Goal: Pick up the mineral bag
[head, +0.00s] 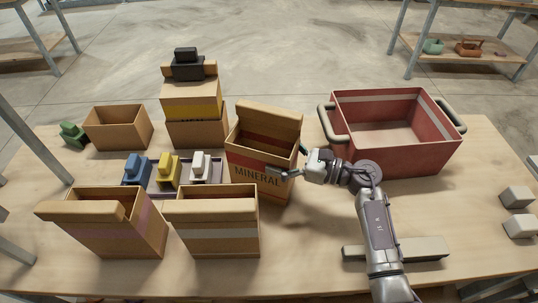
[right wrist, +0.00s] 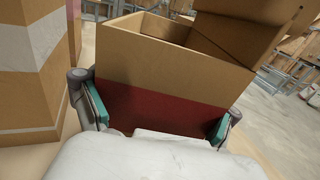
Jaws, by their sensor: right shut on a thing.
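The mineral bag (head: 262,157) is an open-topped brown box-like bag with a dark red band and the word MINERAL on its front. It is in the middle of the table in the head view and looks slightly turned. My right gripper (head: 288,170) is shut on it from the right front. In the right wrist view, the two teal-padded fingers of the gripper (right wrist: 158,115) lie on either side of the red band of the bag (right wrist: 150,68). I cannot tell whether its base touches the table. My left gripper is not in view.
A red tub (head: 400,160) with handles stands right of the bag. Two open bags, with a purple band (head: 125,235) and a white band (head: 220,235), stand at front left. A yellow-banded bag (head: 193,108) stands behind. A tray of coloured scoops (head: 215,178) is close left.

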